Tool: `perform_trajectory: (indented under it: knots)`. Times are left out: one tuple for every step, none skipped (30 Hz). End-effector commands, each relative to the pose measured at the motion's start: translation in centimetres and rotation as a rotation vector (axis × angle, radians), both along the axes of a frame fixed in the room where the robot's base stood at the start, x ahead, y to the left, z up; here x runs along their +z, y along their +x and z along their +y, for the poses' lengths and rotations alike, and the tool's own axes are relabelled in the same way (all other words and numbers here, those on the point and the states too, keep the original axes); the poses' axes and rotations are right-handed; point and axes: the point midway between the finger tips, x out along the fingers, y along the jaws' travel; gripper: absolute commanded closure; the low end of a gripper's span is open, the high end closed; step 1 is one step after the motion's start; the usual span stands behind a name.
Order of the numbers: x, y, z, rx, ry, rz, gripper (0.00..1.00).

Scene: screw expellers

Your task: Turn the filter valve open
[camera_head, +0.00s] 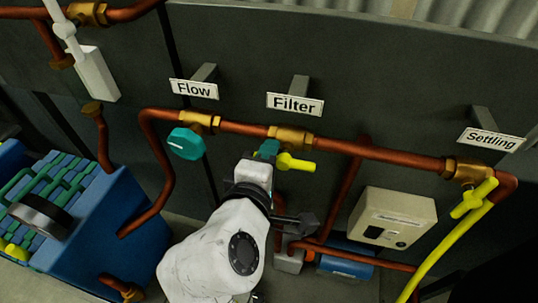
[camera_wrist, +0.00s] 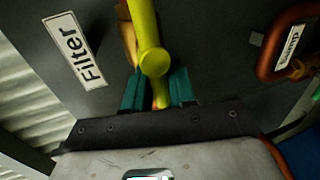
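The filter valve has a yellow handle (camera_head: 297,164) on a brass fitting (camera_head: 291,138) below the "Filter" sign (camera_head: 295,103). In the head view the handle's visible end points right, roughly along the copper pipe. My gripper (camera_head: 268,150) is at the handle's left part and hides some of it. In the wrist view the handle (camera_wrist: 145,25) runs from the top edge past a round hub down between my gripper's teal fingers (camera_wrist: 159,92). The fingers sit close on both sides of its lower part, with almost no gap. The handle's lower tip is partly hidden.
A teal knob (camera_head: 186,143) under the "Flow" sign (camera_head: 194,89) is left of my gripper. The settling valve's yellow handle (camera_head: 473,198) is at the right. A beige box (camera_head: 393,218) and copper pipes are on the lower right, a blue unit (camera_head: 92,230) on the left.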

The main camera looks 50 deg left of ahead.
Motion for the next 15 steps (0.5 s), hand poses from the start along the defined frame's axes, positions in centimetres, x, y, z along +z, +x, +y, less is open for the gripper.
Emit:
perform_trajectory:
  knots:
    - [-0.10,-0.05,0.04,0.001,-0.001,0.002,0.70]
    - [-0.09,-0.05,0.03,0.001,0.000,0.001,0.67]
    - [-0.07,-0.04,0.02,0.001,0.000,0.001,0.63]
    - [-0.06,-0.03,0.03,0.001,0.000,0.001,0.60]
    - [-0.05,-0.03,0.02,0.001,0.001,0.002,0.59]
    - [-0.03,-0.02,0.01,0.001,0.001,0.001,0.59]
    - [-0.02,-0.01,0.01,0.001,0.001,0.001,0.59]
    - [-0.01,-0.01,0.01,0.000,0.001,0.001,0.59]
    - [0.00,0.00,0.00,0.000,0.001,0.001,0.59]
    - [0.01,-0.01,0.00,-0.001,0.002,0.001,0.59]
    - [0.01,-0.01,-0.01,-0.001,0.002,0.000,0.59]
    - [0.02,-0.07,-0.05,-0.001,0.002,0.000,0.59]
    - [0.04,-0.18,-0.10,0.000,0.002,0.000,0.59]
    - [0.08,-0.33,-0.18,0.000,0.002,0.000,0.59]
    - [0.15,-0.61,-0.35,0.000,0.004,0.000,0.59]
